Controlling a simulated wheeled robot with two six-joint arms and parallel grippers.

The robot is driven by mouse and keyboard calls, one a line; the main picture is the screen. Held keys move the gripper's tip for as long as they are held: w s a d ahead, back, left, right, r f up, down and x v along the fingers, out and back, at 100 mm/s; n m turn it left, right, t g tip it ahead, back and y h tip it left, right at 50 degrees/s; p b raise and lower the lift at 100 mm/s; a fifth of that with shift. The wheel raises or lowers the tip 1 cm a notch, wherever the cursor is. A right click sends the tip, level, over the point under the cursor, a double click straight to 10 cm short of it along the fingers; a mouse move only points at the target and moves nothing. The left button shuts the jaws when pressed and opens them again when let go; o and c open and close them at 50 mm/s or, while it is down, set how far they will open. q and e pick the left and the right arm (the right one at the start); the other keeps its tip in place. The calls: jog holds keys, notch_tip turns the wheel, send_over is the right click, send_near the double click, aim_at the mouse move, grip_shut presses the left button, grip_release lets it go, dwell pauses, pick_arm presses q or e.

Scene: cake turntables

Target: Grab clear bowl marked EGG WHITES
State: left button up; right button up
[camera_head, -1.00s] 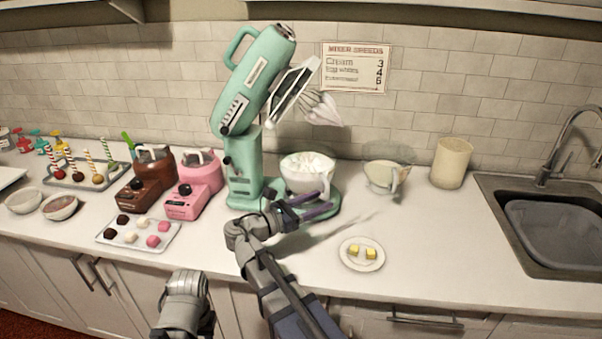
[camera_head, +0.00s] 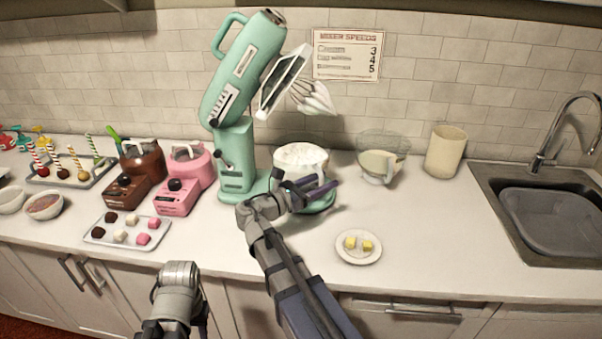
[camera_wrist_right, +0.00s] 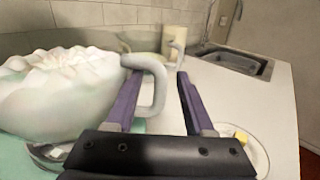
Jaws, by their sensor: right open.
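A clear bowl (camera_head: 367,146) with a handle and pale contents stands on the counter right of the mixer; I cannot read any mark on it. In the right wrist view, a pale handle (camera_wrist_right: 178,57) shows beyond my fingers. My right gripper (camera_head: 322,186) is open beside the white-filled mixer bowl (camera_head: 300,160). In the right wrist view, the mixer bowl's handle (camera_wrist_right: 158,88) stands between or just beyond my purple fingers (camera_wrist_right: 160,100); I cannot tell whether they touch. My left gripper is not visible; only part of that arm shows at the bottom.
The green mixer (camera_head: 238,155) stands left of the bowl, its head raised with a whisk (camera_head: 312,97). A cream canister (camera_head: 446,152) and the sink (camera_head: 545,215) are to the right. A small plate with yellow cubes (camera_head: 359,258) lies in front. Clear counter lies between plate and sink.

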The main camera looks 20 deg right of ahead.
jog(key=shift+x, duration=1.45)
grip_shut()
dwell(0.3)
